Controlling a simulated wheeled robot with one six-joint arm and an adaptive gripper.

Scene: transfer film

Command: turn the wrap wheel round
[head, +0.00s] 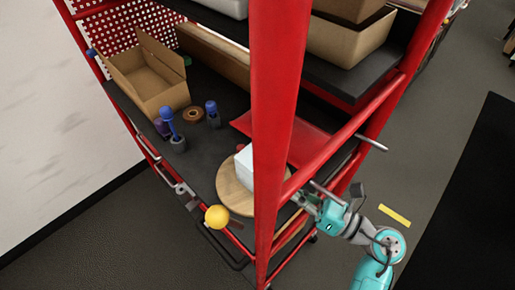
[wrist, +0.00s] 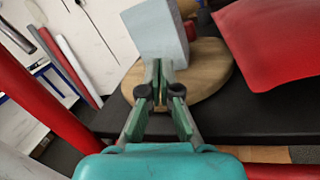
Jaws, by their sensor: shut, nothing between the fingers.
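The wrap wheel looks to be a round wooden disc (head: 233,192) lying flat on the dark shelf, partly behind the red post in the head view. It also shows in the wrist view (wrist: 212,72). A pale grey-white block (head: 243,166) stands on the disc; in the wrist view it (wrist: 158,32) rises just beyond the fingertips. My gripper (wrist: 159,72) is shut and empty, its tips over the near part of the disc by the block's foot. I cannot tell whether they touch either. In the head view the fingertips are hidden behind the post.
A red upright post (head: 277,110) and a side rail (head: 335,145) stand close to my arm. A red sheet (head: 305,143) lies beside the disc. An open cardboard box (head: 150,80) and blue-topped tools (head: 172,125) stand farther left.

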